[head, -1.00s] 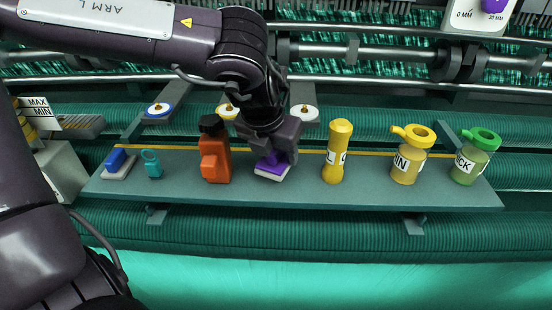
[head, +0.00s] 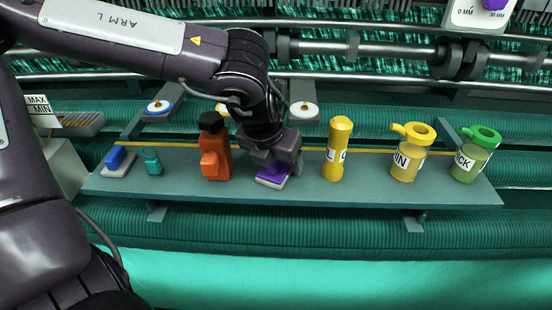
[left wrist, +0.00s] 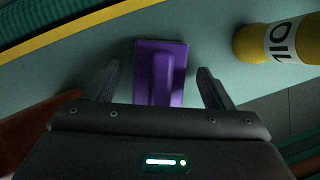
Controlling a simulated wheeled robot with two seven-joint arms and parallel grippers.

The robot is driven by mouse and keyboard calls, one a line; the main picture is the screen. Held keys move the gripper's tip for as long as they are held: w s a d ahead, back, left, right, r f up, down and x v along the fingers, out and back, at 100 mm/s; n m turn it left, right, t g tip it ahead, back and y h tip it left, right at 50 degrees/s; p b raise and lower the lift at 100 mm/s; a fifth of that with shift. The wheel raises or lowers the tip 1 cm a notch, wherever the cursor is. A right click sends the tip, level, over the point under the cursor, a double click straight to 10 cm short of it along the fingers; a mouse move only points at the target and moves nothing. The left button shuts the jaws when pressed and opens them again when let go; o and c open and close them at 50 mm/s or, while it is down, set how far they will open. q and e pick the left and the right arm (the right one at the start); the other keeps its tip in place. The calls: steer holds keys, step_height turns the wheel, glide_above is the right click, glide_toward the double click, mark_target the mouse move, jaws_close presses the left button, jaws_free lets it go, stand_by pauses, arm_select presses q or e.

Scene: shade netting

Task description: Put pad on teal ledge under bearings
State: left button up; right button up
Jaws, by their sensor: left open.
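The purple pad (head: 272,176) with a pale base lies on the teal ledge (head: 335,195), near its middle, between the orange bottle and the yellow OIL tube. It also shows in the left wrist view (left wrist: 160,75), flat, with a raised purple grip along it. My left gripper (head: 275,163) is just over the pad. In the left wrist view its fingers (left wrist: 158,72) are open, one on each side of the pad, with gaps between. A second pad, blue on a pale base (head: 117,163), lies at the ledge's left end. My right gripper is not in view.
The orange bottle (head: 214,155) stands close left of the gripper. The yellow OIL tube (head: 338,150), a yellow-topped jar (head: 407,158) and a green-topped jar (head: 470,160) stand to the right. A teal ringed piece (head: 152,161) is at left. Bars and rollers run behind.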

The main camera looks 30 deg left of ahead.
arm_select(q)
steer(key=shift+r, duration=0.15)
steer(key=shift+r, duration=0.15)
steer(key=b+v, duration=0.1)
steer(key=v, duration=1)
steer(key=shift+s+r, duration=0.15)
steer(key=shift+r, duration=0.2)
